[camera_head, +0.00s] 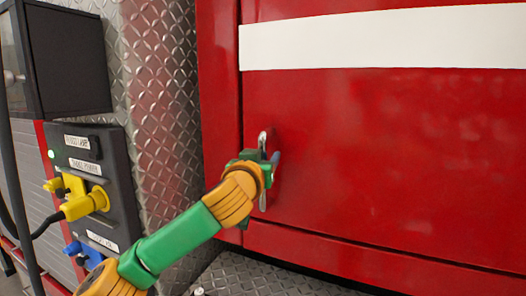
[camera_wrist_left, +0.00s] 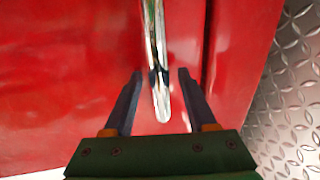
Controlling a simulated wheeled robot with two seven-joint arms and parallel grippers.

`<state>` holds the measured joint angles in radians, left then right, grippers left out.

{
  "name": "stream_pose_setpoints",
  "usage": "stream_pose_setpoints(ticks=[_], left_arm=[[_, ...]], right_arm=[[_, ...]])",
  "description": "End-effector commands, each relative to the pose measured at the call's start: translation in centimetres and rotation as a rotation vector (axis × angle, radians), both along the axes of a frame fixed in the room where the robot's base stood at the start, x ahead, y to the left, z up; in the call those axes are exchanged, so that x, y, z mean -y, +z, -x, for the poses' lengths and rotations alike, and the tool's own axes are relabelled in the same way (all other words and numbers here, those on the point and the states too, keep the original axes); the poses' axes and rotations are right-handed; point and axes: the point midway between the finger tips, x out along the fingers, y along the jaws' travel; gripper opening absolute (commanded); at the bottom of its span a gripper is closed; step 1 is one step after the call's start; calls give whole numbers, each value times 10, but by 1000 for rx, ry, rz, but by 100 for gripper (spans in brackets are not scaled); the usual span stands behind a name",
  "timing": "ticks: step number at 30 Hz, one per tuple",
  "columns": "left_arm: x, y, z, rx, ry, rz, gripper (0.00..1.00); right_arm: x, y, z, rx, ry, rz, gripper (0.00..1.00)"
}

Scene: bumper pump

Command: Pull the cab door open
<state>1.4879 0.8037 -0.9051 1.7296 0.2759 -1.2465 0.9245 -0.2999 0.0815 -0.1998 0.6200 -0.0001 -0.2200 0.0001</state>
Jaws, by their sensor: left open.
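The cab door (camera_head: 385,165) is a large red panel with a white stripe, and it looks shut, flush with the red frame at its left. Its chrome handle (camera_head: 263,141) is upright near the door's left edge, partly hidden behind my left gripper (camera_head: 270,165). In the left wrist view, the handle (camera_wrist_left: 157,60) runs down between the two dark fingers of my left gripper (camera_wrist_left: 158,78). The fingers are open, one on each side of the handle, with a gap visible on both sides. My right gripper is not in view.
A dark panel (camera_head: 112,208) with yellow and blue plugs and cables stands at the left, below a black box (camera_head: 68,62). Diamond-plate metal (camera_head: 160,100) lies between it and the door. A diamond-plate step (camera_head: 262,278) is below the door.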

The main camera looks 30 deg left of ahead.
Motion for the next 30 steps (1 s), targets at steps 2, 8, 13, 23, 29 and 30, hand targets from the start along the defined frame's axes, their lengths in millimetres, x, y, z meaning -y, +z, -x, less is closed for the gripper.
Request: stream_pose_setpoints(ticks=[2, 8, 13, 23, 29, 30], left_arm=[[0, -1, 0, 0, 0, 0, 57], [0, -1, 0, 0, 0, 0, 22], [0, -1, 0, 0, 0, -1, 0], [0, -1, 0, -1, 0, -1, 0], [0, -1, 0, -1, 0, -1, 0], [0, -1, 0, -1, 0, -1, 0]], right_arm=[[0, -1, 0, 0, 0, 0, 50], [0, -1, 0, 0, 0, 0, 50], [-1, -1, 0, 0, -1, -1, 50], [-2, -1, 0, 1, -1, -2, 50], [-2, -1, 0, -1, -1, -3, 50], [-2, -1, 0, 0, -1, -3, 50]])
